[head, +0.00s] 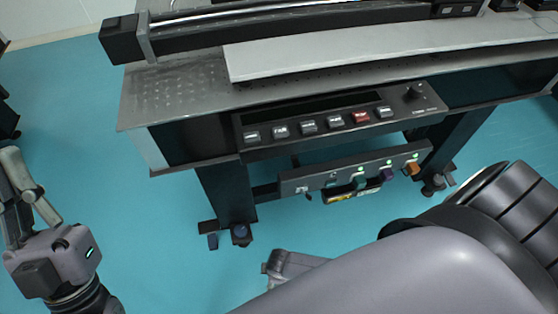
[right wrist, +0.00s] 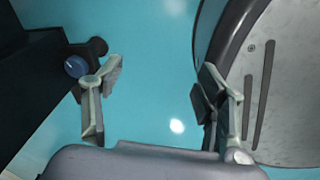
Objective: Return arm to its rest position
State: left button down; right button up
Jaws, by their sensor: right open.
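My right gripper (right wrist: 157,88) is open in the right wrist view, its two fingers wide apart with only blue floor between them. In the head view part of it (head: 290,265) shows low at the bottom middle, in front of the table; my large grey right arm hides the rest. My left gripper (head: 28,198) is at the left edge of the head view, over the floor and left of the table. Its pale fingers point up in the picture; their gap is unclear. I see nothing held in either gripper.
An optical table (head: 180,92) with a button panel (head: 340,121) spans the upper head view. Below it hangs a bar (head: 300,183) with coloured connectors. A dark table leg (head: 228,190) stands near my right gripper. Blue floor (head: 150,220) is clear between the grippers.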

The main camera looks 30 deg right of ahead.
jog(key=shift+s+d, duration=0.15)
jog(key=shift+s, duration=0.15)
dwell(0.4)
